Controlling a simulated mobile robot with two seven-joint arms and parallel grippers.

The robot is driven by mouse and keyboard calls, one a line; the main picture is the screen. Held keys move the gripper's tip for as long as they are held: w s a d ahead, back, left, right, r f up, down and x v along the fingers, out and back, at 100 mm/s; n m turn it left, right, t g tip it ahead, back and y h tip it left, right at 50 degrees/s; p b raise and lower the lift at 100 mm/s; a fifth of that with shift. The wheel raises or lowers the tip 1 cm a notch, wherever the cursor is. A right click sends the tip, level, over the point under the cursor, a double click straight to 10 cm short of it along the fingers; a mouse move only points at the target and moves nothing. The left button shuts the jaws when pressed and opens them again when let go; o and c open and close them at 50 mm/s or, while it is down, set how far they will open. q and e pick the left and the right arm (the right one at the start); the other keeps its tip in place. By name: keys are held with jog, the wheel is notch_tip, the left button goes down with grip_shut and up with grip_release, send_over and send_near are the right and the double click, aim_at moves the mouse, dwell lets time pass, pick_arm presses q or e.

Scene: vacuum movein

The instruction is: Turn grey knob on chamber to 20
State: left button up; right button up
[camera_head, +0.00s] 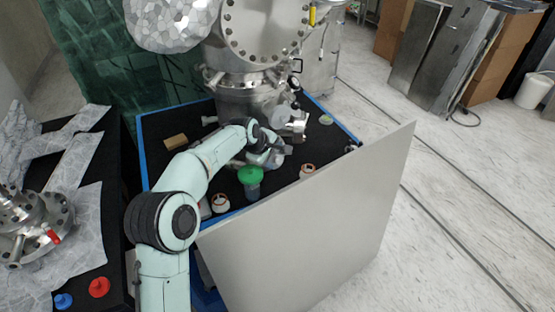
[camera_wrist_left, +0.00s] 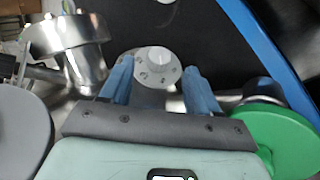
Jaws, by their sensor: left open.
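The chamber (camera_head: 262,35) is a large steel vessel with a bolted round flange, standing on a black table in the head view. The grey knob (camera_wrist_left: 159,57) is a small pale dial on a round plate, seen in the left wrist view. My left gripper (camera_wrist_left: 160,72) is open, with its two blue fingers on either side of the knob in that picture. I cannot tell whether the fingers touch it. In the head view my left gripper (camera_head: 280,150) is at the chamber's lower front, and the knob cannot be made out there. The dial's reading is too small to read.
A green round handle (camera_head: 250,175) stands close in front of the gripper; it also shows in the left wrist view (camera_wrist_left: 285,140). A pale upright panel (camera_head: 320,230) closes off the table's near side. A tan block (camera_head: 176,141) lies on the black table.

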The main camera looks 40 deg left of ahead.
aim_at(278, 159)
pick_arm(q)
jog(key=shift+x, duration=2.35)
pick_arm(e)
jog(key=shift+f, duration=0.1)
pick_arm(q)
jog(key=c, duration=1)
jog(key=p, duration=0.3)
jog(key=shift+w+r+g+p, duration=0.1)
jog(key=shift+r+g+p, duration=0.2)
jog(key=shift+g, duration=0.1)
jog(key=shift+c, duration=0.2)
jog(key=shift+f+m+p, duration=0.1)
jog(key=shift+m+p, duration=0.2)
jog(key=shift+p, duration=0.35)
jog(key=shift+f, duration=0.1)
pick_arm(e)
jog(key=shift+g, duration=0.4)
jog(key=r, duration=0.2)
jog(key=s+r, duration=0.1)
jog(key=r, duration=0.1)
jog(key=shift+s, duration=0.15)
pick_arm(q)
jog(key=o, duration=1)
jog(key=shift+o, duration=0.2)
pick_arm(e)
jog(key=shift+r, duration=0.1)
